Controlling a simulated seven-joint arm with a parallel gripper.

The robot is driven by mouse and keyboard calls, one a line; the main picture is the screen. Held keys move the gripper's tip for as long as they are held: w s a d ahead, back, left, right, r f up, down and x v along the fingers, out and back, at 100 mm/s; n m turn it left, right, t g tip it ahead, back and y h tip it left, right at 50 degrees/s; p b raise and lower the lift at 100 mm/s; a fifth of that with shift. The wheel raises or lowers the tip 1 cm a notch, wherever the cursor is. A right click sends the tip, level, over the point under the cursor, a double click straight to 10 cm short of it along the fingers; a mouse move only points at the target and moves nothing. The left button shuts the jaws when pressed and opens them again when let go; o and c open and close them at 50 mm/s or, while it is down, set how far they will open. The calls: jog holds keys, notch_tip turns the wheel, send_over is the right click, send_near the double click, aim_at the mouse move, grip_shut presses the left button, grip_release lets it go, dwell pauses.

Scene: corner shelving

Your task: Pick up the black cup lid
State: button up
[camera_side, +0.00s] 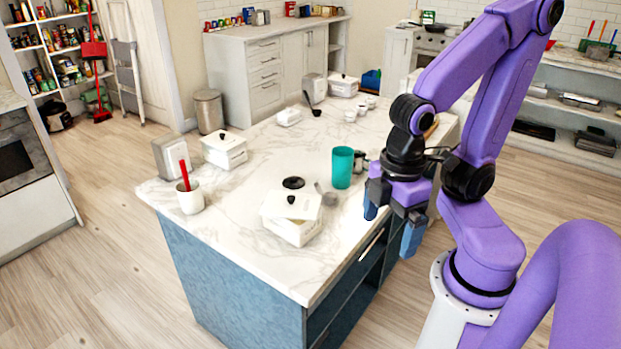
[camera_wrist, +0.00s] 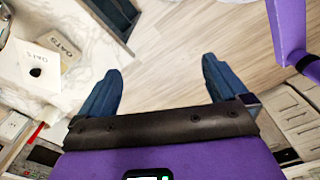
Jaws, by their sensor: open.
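The black cup lid (camera_side: 293,183) looks like a small dark disc lying on the marble countertop, just behind a white lidded box (camera_side: 291,228). My gripper (camera_side: 389,233) is open and empty, to the right of the lid and beside the counter's right edge. In the wrist view my gripper (camera_wrist: 160,67) has its two blue fingers wide apart with only wooden floor between them. I cannot make out the black lid in the wrist view.
A teal cup (camera_side: 342,167) and a grey spoon-like utensil (camera_side: 326,196) stand near the lid. A white mug (camera_side: 190,198) with a red handle, another white box (camera_side: 224,150) and several small white bowls are also on the counter. The counter's front left is clear.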

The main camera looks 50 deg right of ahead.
jog(key=shift+w, duration=0.1)
jog(key=w+d+f+m+t+h, duration=0.15)
jog(key=w+m, duration=1.05)
jog(key=w, duration=1.2)
jog(key=m+t+h, duration=0.1)
jog(key=m+h, duration=0.2)
jog(key=m, duration=0.8)
send_over(293, 178)
jog(key=s+a, duration=0.4)
jog(key=a, duration=0.2)
notch_tip(293, 178, down, 7)
jog(key=x, duration=1.6)
jog(key=shift+s+f, duration=0.15)
jog(key=shift+f, duration=0.2)
jog(key=c, duration=0.9)
